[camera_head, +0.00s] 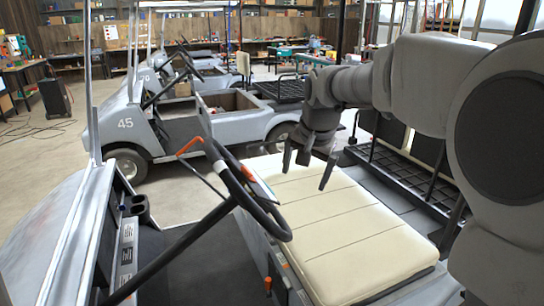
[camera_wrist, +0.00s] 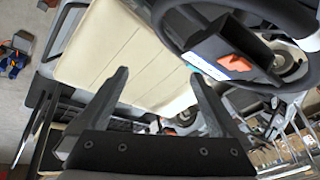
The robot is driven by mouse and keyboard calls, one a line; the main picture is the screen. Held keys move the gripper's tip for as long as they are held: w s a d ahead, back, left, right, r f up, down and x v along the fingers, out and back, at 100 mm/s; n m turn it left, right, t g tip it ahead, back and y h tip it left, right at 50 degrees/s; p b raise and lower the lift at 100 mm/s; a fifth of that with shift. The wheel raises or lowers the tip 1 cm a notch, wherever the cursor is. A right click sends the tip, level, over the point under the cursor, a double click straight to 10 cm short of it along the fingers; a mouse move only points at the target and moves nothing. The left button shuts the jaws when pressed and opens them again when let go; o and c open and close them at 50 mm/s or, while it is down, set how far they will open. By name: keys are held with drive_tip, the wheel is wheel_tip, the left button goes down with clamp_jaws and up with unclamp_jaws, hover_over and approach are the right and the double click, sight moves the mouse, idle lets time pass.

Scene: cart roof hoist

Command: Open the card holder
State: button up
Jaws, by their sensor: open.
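The steering wheel (camera_head: 240,185) is black and tilted, left of the pale seat. An orange piece (camera_head: 248,173) shows at its hub; I take it for part of the card holder. In the wrist view this orange piece (camera_wrist: 237,63) sits on a dark box-like hub with a white and blue strip, inside the wheel rim (camera_wrist: 290,12). I cannot tell whether the holder is open or shut. My gripper (camera_head: 308,166) is open and empty above the seat, right of the wheel and apart from it. Its two fingers also show in the wrist view (camera_wrist: 158,76).
The cream seat (camera_head: 340,235) lies beneath my gripper. A black rack (camera_head: 410,185) stands behind it. An orange bent bar (camera_head: 190,146) shows beyond the wheel. Another grey cart (camera_head: 125,125) marked 45 stands at the back left.

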drive_tip(key=w+a+m+y+p, duration=0.1)
drive_tip(key=w+a+m+p, duration=0.1)
drive_tip(key=w+p, duration=0.45)
drive_tip(key=w+a+m+y+p, duration=0.1)
drive_tip(key=w+a+m+p, duration=0.15)
drive_tip(key=w, duration=0.65)
drive_tip(key=shift+g, duration=0.4)
drive_tip(key=x, duration=0.6)
drive_tip(key=p+x, duration=0.1)
drive_tip(key=x, duration=0.5)
drive_tip(key=d+p+x, duration=0.1)
drive_tip(key=x, duration=0.5)
drive_tip(key=shift+s+f, duration=0.15)
drive_tip(key=shift+f, duration=0.1)
clamp_jaws()
